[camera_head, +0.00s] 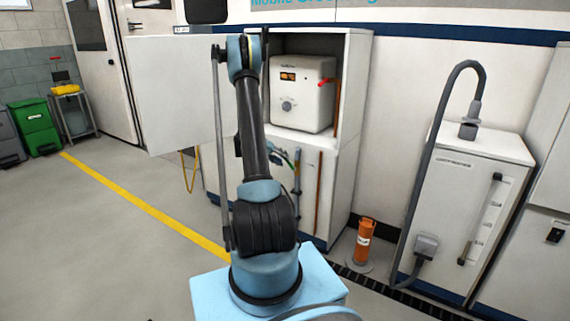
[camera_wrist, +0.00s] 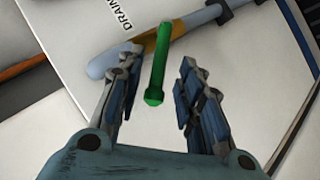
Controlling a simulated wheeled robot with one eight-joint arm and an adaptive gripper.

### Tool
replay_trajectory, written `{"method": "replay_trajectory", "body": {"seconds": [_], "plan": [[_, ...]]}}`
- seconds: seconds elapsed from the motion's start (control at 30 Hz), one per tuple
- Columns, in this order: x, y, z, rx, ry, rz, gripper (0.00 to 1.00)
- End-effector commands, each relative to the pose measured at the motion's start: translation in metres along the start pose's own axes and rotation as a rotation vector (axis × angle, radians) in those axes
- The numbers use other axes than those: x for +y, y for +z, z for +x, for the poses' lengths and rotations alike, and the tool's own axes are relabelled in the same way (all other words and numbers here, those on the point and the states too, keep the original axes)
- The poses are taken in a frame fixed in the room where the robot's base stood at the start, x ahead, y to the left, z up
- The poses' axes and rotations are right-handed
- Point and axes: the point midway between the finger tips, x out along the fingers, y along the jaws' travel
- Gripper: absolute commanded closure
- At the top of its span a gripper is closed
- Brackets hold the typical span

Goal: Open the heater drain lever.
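The drain lever (camera_wrist: 157,68) is a green rod with a rounded near end in the wrist view. Its far end meets a grey-blue pipe (camera_wrist: 182,36) beside printed lettering that begins "DRAIN". My gripper (camera_wrist: 159,58) is open, with one finger on each side of the lever. Gaps show between the lever and both fingers, and neither appears to touch it. In the head view, the white heater (camera_head: 303,93) stands in the upper cabinet compartment.
The cabinet door (camera_head: 180,95) stands open at left. A red handle (camera_head: 318,89) projects from the heater's right side. An orange cylinder (camera_head: 364,240) stands on the floor right of the cabinet, near a white hose unit (camera_head: 470,190).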

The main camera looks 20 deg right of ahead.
Motion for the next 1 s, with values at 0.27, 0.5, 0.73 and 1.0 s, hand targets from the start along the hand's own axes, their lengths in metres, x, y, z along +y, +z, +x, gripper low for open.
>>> {"method": "replay_trajectory", "body": {"seconds": [0.27, 0.5, 0.73, 1.0], "plan": [[0.000, 0.001, -0.032, -0.001, 0.000, -0.001, 0.66], [0.000, 0.001, -0.039, -0.002, 0.000, 0.001, 0.66], [0.000, 0.001, -0.039, -0.001, 0.000, 0.001, 0.66], [0.016, 0.006, -0.066, -0.009, -0.040, -0.015, 0.66]]}}
